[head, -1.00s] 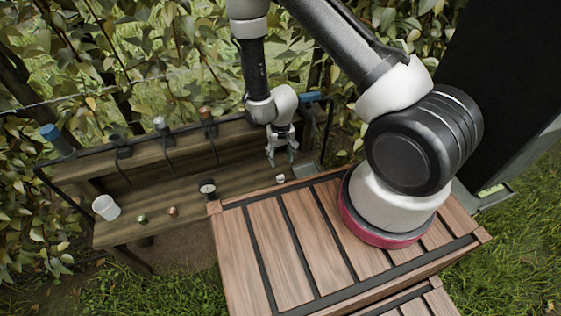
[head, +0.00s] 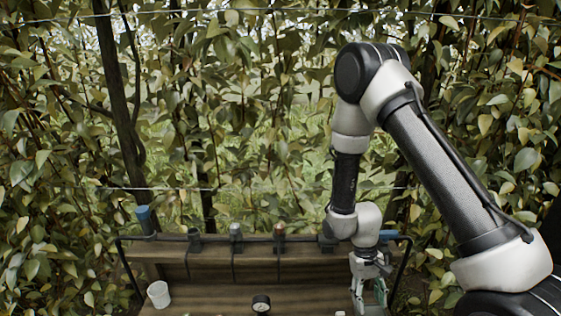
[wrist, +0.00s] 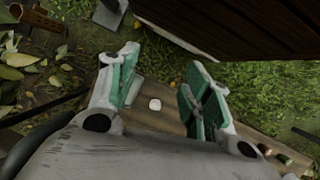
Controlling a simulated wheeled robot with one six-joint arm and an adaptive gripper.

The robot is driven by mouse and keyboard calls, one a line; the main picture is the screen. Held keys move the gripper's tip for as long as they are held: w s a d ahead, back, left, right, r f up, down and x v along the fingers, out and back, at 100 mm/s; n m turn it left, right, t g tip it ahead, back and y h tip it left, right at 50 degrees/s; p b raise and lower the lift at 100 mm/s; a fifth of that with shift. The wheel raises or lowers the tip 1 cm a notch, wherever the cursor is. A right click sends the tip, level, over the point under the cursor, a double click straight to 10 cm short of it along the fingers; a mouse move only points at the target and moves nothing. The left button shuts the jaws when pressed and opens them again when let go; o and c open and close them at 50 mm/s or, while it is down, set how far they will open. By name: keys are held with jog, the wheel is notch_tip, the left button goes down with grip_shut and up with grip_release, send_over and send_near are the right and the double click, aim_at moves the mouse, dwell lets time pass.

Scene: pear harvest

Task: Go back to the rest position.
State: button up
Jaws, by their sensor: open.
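My gripper (head: 370,292) hangs down at the right end of the wooden bench (head: 205,297) in the head view. In the wrist view my gripper (wrist: 158,95) has its two green-padded fingers wide apart with nothing between them. A small white object (wrist: 155,104) lies on the bench below, seen through the gap between the fingers and apart from them. My arm rises from the lower right, bends at a high elbow and comes down to the gripper.
A white cup (head: 158,294) and a round dial gauge (head: 261,304) stand on the bench. Several tools hang along its back rail, with a blue-topped one (head: 145,219) at the left. Dense foliage and wires (head: 250,188) rise behind. Dark planks (wrist: 235,25) lie close in the wrist view.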

jog(key=s+d+r+t, duration=0.3)
jog(key=r, duration=1.1)
jog(key=s+d+r+m+t+y, duration=0.1)
jog(key=s+d+r, duration=0.3)
jog(key=r, duration=1.1)
jog(key=s+d+r+m+t, duration=0.1)
jog(key=s+d+r+t, duration=0.2)
jog(key=r, duration=1.1)
jog(key=shift+s+d+r+t+y, duration=0.25)
jog(key=shift+d+t, duration=0.25)
jog(key=shift+t, duration=0.3)
